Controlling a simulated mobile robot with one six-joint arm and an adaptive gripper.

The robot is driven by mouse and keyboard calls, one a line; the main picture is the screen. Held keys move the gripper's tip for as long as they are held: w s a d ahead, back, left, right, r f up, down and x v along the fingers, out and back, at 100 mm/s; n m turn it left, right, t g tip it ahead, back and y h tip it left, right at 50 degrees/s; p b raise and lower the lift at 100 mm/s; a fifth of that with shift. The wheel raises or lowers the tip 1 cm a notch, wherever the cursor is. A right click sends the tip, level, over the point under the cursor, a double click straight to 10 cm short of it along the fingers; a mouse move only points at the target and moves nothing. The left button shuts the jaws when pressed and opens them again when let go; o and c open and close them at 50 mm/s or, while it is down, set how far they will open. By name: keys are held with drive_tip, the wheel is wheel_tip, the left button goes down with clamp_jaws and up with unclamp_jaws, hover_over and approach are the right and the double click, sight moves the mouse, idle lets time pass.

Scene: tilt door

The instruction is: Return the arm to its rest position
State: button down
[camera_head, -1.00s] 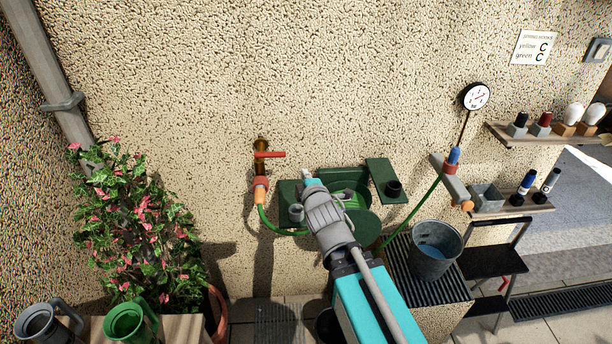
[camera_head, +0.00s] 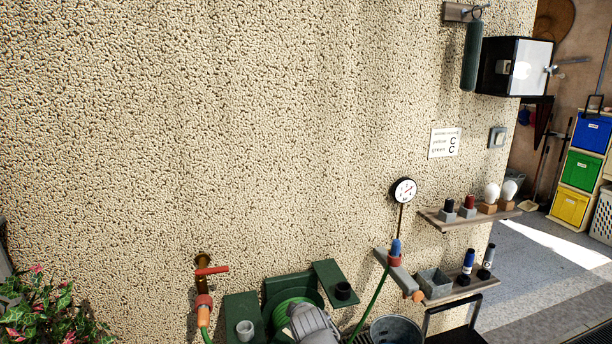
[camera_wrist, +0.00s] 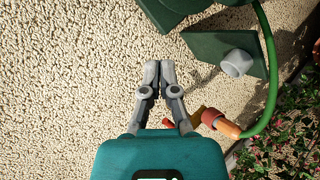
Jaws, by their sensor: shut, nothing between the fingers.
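My gripper (camera_wrist: 160,66) is shut and empty in the wrist view, its two grey fingers together in front of the rough pale wall. Its fingertips touch nothing that I can see. In the head view only a grey piece of my arm (camera_head: 311,326) shows at the bottom edge, in front of the green hose reel (camera_head: 290,302). The rest of the arm is below that frame, and I cannot make out the fingers there.
A tap with a red handle (camera_head: 211,270) is left of the reel; its orange hose connector (camera_wrist: 227,128) is right of my fingers in the wrist view. A gauge (camera_head: 403,190), shelves (camera_head: 468,217) and a bucket (camera_head: 396,329) are at the right. The upper wall is bare.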

drive_tip(key=s+d+f+m+g, duration=0.2)
drive_tip(key=s+d+m+g, duration=0.1)
drive_tip(key=d, duration=0.3)
drive_tip(key=s+d+f+m+g+h, duration=0.1)
drive_tip(key=s+d+f+m+g, duration=0.2)
drive_tip(key=s+d+m+g, duration=0.1)
drive_tip(key=s+d+f+m+g, duration=0.3)
drive_tip(key=s+d+m+g, duration=0.1)
drive_tip(key=d, duration=0.5)
drive_tip(key=s+m, duration=0.1)
drive_tip(key=m, duration=0.1)
drive_tip(key=shift+s+f+m+h, duration=0.25)
drive_tip(key=shift+s+m+h, duration=0.05)
drive_tip(key=shift+s+h, duration=0.1)
